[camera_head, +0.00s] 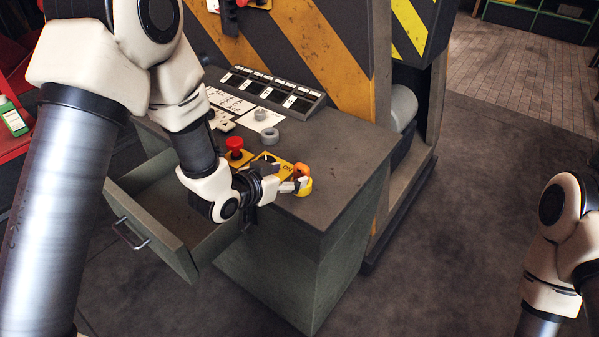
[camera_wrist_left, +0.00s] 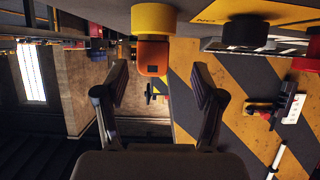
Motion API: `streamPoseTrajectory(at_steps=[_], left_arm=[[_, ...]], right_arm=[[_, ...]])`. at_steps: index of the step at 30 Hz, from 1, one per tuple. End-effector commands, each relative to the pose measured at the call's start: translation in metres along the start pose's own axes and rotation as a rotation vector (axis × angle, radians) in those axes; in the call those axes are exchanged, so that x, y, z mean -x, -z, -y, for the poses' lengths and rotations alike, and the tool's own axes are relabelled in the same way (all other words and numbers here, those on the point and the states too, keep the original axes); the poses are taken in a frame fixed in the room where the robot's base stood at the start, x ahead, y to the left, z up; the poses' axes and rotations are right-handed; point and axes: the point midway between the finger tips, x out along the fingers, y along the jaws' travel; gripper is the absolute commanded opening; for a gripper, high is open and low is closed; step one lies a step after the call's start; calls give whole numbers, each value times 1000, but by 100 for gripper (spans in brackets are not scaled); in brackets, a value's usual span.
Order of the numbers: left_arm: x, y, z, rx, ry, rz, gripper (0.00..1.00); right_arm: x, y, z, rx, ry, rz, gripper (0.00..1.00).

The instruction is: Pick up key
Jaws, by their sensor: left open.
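My left gripper (camera_head: 292,186) is open at the front edge of the desk top. It is beside a small orange and yellow object (camera_head: 303,186), the likeliest thing to be the key, though its shape is partly hidden by the fingers. In the left wrist view a yellow round part (camera_wrist_left: 153,17) and an orange block (camera_wrist_left: 153,57) show at the top, ahead of the open fingers (camera_wrist_left: 157,85) and between their lines. I see no grip on it. Only part of my right arm shows at the right edge, without its gripper.
The grey desk (camera_head: 340,150) holds a red mushroom button (camera_head: 234,144), a grey ring (camera_head: 269,136), paper labels (camera_head: 232,101) and a black slotted panel (camera_head: 265,90). An open drawer (camera_head: 150,232) juts out below my left arm. A striped machine (camera_head: 320,45) stands behind. Floor on the right is clear.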

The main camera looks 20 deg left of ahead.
Motion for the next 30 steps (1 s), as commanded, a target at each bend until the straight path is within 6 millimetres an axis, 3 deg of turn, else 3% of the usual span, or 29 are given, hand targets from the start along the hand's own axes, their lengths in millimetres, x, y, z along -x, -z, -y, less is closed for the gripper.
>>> streamPoseTrajectory(at_steps=[4, 8, 15, 21, 30], left_arm=[[-24, 8, -5, -4, -2, 2, 69], [-44, 5, -4, 0, 0, 3, 69], [-48, 4, -4, 1, 0, 3, 69], [-48, 4, -4, 1, 0, 3, 1], [-47, 4, -4, 2, 1, 3, 0]], right_arm=[[14, 0, 0, -1, 0, 0, 0], [16, 0, 0, -2, 0, 0, 0], [15, 0, 0, -1, 0, 0, 0], [15, 0, 0, -1, 0, 0, 0], [15, 0, 0, -2, 0, 0, 0]])
